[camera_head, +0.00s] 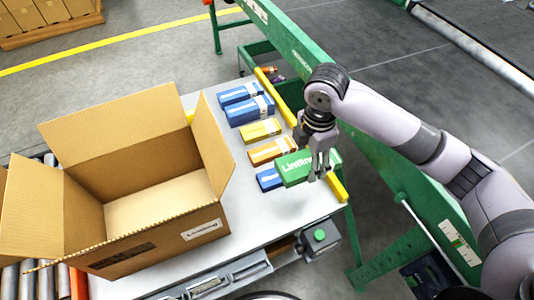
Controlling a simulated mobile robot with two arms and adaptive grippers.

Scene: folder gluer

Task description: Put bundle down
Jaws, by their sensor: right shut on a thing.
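A green bundle (293,168) with white lettering is at the right end of the white table (255,222). My right gripper (319,172) is shut on its right end, from above. The green bundle overlaps a blue bundle (268,180) in the picture; I cannot tell whether they touch or how high the green one is. An orange bundle (268,151), a yellow bundle (258,131) and two more blue bundles (249,110) lie in a row behind it. My left gripper is not in view.
A large open cardboard box (150,225), empty inside, stands left on the table. A yellow rail (285,108) and a green machine frame (375,165) border the right side. A grey box with a green button (319,236) is at the front edge. The front right tabletop is clear.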

